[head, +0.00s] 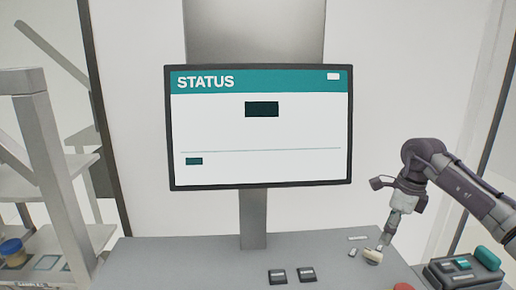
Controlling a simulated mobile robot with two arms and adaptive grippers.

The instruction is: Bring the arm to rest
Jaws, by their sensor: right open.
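My right arm comes in from the right edge in the head view. Its gripper (383,243) points down over the right part of the grey table and is open. A small pale object (373,256) lies on the table right by the fingertips. I cannot tell whether the fingers touch it. My left gripper does not show in this view.
A screen (260,165) marked STATUS stands behind the grey table (190,258). A control box with a green button (487,258) sits at the right. A shelf (40,150) stands at the left.

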